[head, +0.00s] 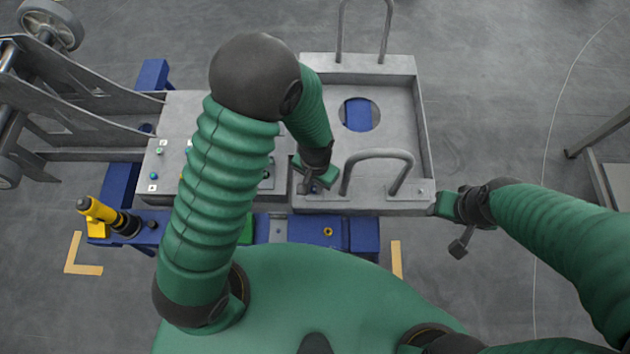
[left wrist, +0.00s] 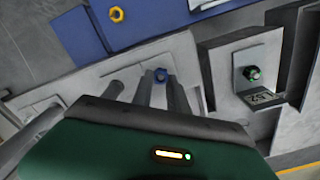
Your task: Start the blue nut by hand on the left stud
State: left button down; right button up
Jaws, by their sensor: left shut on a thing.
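In the head view my left gripper (head: 315,178) is over the near left part of the grey chassis (head: 425,130), and the nut is too small to make out there. I cannot tell which stud is the left one. My right gripper (head: 453,222) is empty, with its fingers apart, right of the chassis.
A yellow nut (head: 327,231) lies on the blue beam (head: 362,236). A yellow and black tool (head: 105,217) stands at the left. Two metal loop handles, the nearer one (head: 385,158) close to my left gripper, rise from the chassis. Floor at the right is mostly clear.

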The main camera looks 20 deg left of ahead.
pick_arm(q)
jog(key=shift+m, duration=0.5)
jog(key=shift+s, duration=0.1)
jog(key=shift+r+m+p, duration=0.1)
jog(key=shift+m+p, duration=0.3)
jog(key=shift+m, duration=0.4)
jog(key=shift+m+p, duration=0.3)
jog(key=shift+m, duration=1.5)
jog(key=shift+f, duration=0.2)
jog(key=shift+d, duration=0.1)
